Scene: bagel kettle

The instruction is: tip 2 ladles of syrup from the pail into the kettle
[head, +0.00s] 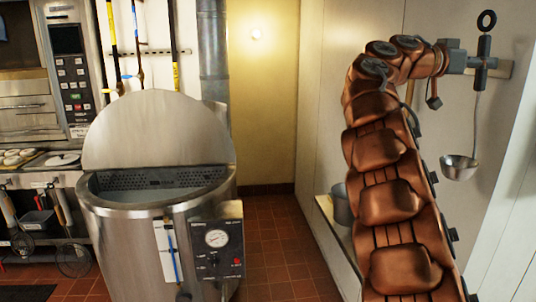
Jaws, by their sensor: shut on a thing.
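The kettle (130,233) is a large steel tub at the left with its round lid (155,130) raised. A perforated strip and pale liquid show inside it. A small grey metal pail (341,207) stands on a low ledge by the right wall, partly hidden behind my arm; its contents do not show. My gripper (484,62) is at the upper right beside the wall, shut on the upper handle of the ladle (460,168). The ladle hangs upright, bowl at the bottom, well above and to the right of the pail. I cannot see into the bowl.
A gauge box (218,248) sticks out from the kettle's front. A counter with utensils (40,170) is at the far left. Tiled floor (275,240) is clear between the kettle and the ledge.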

